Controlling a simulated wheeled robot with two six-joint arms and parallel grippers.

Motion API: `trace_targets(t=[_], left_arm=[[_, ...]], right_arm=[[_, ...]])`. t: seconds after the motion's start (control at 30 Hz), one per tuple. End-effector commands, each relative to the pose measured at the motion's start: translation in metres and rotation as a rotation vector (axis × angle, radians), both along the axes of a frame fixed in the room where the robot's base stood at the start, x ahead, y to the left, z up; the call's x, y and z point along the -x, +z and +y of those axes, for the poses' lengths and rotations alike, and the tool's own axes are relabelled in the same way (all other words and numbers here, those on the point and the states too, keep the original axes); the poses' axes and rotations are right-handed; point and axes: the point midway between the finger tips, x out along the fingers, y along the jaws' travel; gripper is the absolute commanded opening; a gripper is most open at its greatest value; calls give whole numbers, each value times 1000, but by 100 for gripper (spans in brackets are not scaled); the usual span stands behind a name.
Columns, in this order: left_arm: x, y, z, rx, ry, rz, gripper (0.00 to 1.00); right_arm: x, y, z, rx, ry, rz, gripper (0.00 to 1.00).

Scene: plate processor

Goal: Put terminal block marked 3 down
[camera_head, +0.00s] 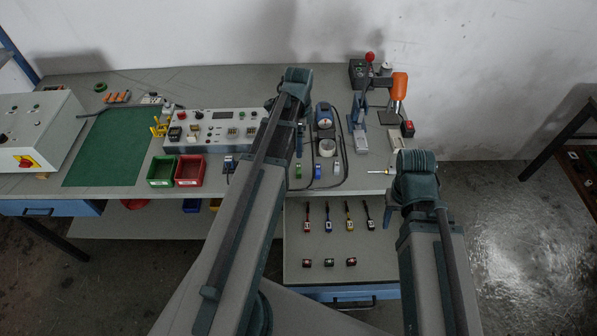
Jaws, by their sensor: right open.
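My right gripper (378,172) is at the bench's front right edge, mostly hidden by my right arm. It is open, apart from and above right of the blocks. My left arm crosses the middle of the view, and its gripper does not show.
Several screwdrivers (328,217) lie in the drawer behind the blocks. Green (161,171) and red (189,171) bins stand left on the bench by a control panel (213,129) and green mat (108,150).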

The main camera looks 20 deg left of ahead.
Motion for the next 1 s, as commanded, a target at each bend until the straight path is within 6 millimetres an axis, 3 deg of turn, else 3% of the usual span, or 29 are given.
trace_targets(t=[0.03, 0.43, 0.83, 1.0], left_arm=[[0, -11, 0, 0, 0, 0, 95], [0, -69, -1, 0, 1, 0, 95], [1, -79, -1, 0, 1, 0, 95], [3, -95, -1, 0, 1, 0, 95]], right_arm=[[0, -11, 0, 0, 0, 0, 50], [0, -69, 0, 0, -1, 0, 50], [0, -79, 0, 0, -1, 0, 50], [0, -95, 0, 0, -1, 0, 50]])
